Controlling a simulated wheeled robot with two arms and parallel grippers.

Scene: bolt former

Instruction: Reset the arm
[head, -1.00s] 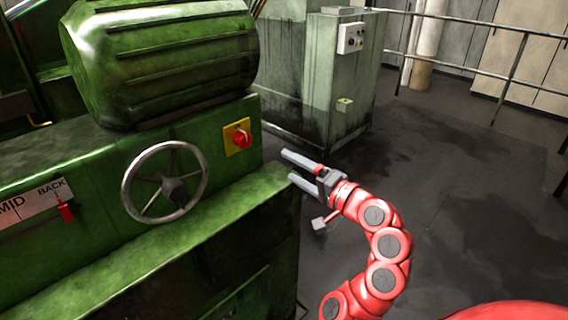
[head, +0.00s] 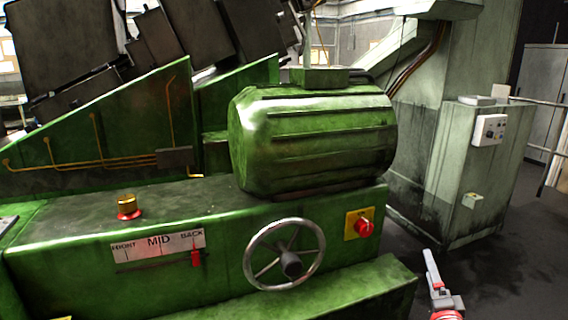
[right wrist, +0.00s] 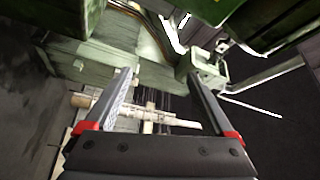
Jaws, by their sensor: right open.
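My right gripper (head: 432,270) shows at the bottom right of the head view, cut off by the lower edge. Its grey fingers point upward in the picture. In the right wrist view its two fingers (right wrist: 158,76) stand wide apart with nothing held between them. It is to the right of the green machine (head: 75,225) and appears clear of it. My left gripper is in neither view.
The green machine carries a spoked handwheel (head: 285,253), a red knob on a yellow plate (head: 362,225), a FRONT-MID-BACK scale (head: 160,245) with its red pointer near BACK, and a green motor (head: 315,140). A grey cabinet (head: 470,185) stands behind. Dark floor (head: 505,260) is open at right.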

